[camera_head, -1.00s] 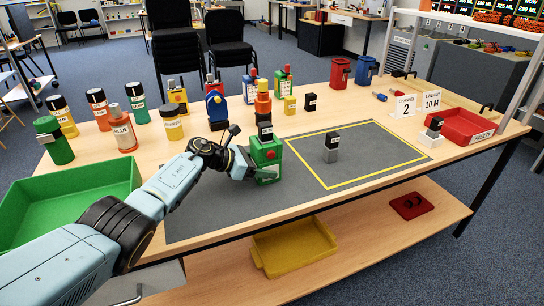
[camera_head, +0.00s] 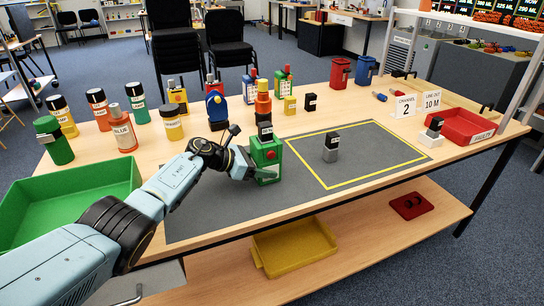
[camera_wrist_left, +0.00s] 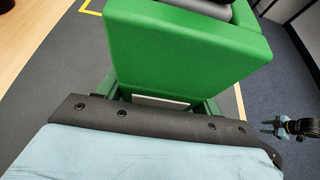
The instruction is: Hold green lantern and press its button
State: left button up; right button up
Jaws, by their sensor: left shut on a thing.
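The green lantern (camera_head: 267,167) is a boxy block with a red round button on its front and a black top, upright near the left edge of the yellow-outlined area. My left gripper (camera_head: 248,168) reaches it from the left and is shut on its body. The left wrist view shows the lantern's green wall (camera_wrist_left: 185,60) close up, between the fingers. The button is out of sight there.
A small grey-and-black block (camera_head: 331,148) stands inside the yellow outline. Labelled canisters, including a red one (camera_head: 123,132), line the back left. A green tray (camera_head: 70,192) is at left, a red tray (camera_head: 468,126) at right.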

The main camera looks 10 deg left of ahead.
grip_shut()
dwell(1.4)
